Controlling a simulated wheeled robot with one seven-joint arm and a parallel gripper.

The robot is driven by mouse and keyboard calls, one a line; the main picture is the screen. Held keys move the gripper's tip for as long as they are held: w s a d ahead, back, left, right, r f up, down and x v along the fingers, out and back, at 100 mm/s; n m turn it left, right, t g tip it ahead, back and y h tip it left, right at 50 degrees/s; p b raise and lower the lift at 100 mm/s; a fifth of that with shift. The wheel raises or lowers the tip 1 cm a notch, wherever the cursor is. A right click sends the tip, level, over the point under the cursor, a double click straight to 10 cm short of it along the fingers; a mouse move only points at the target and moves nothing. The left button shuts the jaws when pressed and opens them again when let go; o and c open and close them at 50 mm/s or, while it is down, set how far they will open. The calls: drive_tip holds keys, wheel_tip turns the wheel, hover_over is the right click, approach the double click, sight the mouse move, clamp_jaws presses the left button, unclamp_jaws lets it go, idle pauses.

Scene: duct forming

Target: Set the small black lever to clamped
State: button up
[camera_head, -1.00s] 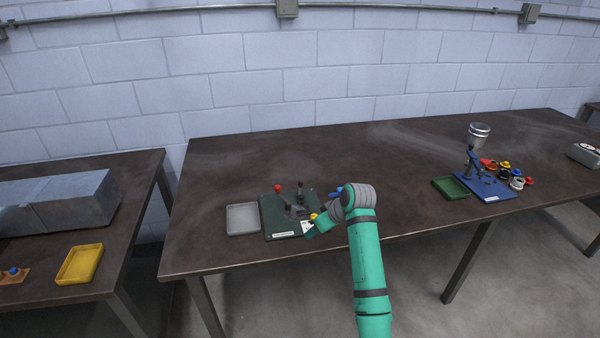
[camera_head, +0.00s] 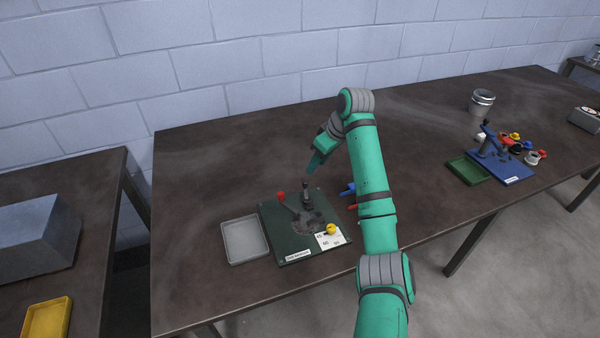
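The dark green fixture plate (camera_head: 275,240) lies on the brown table. On it, a short lever with a black knob (camera_head: 305,185) stands about upright on a grey post. A red-knobbed lever (camera_head: 281,196) is to its left, and a yellow knob (camera_head: 331,229) sits by a white scale card (camera_head: 328,241). My gripper (camera_head: 311,171) points down just above and behind the black knob. It is too small to tell whether it touches the knob or whether its fingers are open.
A grey tray (camera_head: 245,239) is left of the plate. Blue (camera_head: 348,188) and red parts show beside my arm, partly hidden. At the right are a blue fixture (camera_head: 502,166), a green tray (camera_head: 468,170) and a metal canister (camera_head: 482,102). The table behind the plate is clear.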

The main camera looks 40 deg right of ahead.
sight(306, 181)
drive_tip(key=x, duration=0.9)
drive_tip(key=shift+a, duration=0.15)
drive_tip(key=shift+x, duration=0.75)
clamp_jaws()
